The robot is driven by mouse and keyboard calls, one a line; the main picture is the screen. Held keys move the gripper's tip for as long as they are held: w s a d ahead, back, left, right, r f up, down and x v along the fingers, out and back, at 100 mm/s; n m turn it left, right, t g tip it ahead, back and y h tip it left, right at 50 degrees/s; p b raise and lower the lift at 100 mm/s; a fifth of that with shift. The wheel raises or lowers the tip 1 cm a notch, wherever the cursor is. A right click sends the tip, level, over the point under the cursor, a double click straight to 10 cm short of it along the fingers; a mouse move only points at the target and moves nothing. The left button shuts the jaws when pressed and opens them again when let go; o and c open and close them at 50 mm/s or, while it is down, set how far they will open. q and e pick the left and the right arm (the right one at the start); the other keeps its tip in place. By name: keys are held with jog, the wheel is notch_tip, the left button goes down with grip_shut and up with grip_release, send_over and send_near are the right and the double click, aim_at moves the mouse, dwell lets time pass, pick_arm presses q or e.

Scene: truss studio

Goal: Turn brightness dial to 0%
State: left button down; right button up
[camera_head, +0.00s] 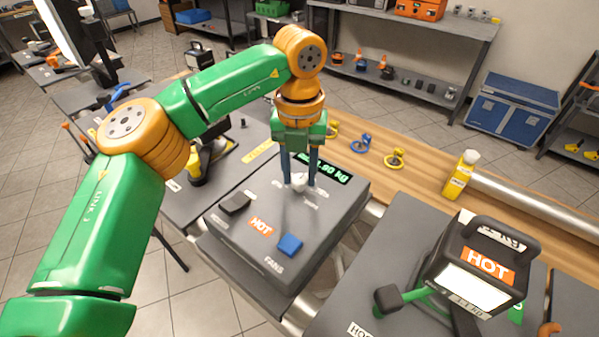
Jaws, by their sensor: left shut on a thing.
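A grey control box (248,252) with a green digital readout (327,169) stands at the centre of the view. The readout is partly covered by my arm and seems to end in "90 kg". A small white knob (299,180) sits on the box's top, with labels around it too small to read. I cannot tell its setting, nor confirm that it is the brightness dial. My left gripper (300,183) points straight down, with its two dark fingers on either side of the white knob, shut on it. My right gripper is out of view.
A black block-like control (235,204), a blue one (290,244) and a "HOT" label share the box top. A work lamp (479,265) stands at right.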

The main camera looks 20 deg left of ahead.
pick_arm(q)
jog(key=n+b, duration=0.1)
jog(key=n, duration=0.5)
jog(key=shift+f, duration=0.2)
jog(key=n+b, duration=0.2)
jog(key=n, duration=0.3)
jog(key=shift+n, duration=0.4)
jog(key=n+b, duration=0.2)
jog(key=n, duration=0.4)
jog(key=n+b, duration=0.2)
jog(key=n, duration=0.3)
jog(key=shift+r+n, duration=0.1)
jog(key=shift+n, duration=0.3)
jog(key=shift+c, duration=2.4)
grip_release()
jog(key=shift+r, duration=0.15)
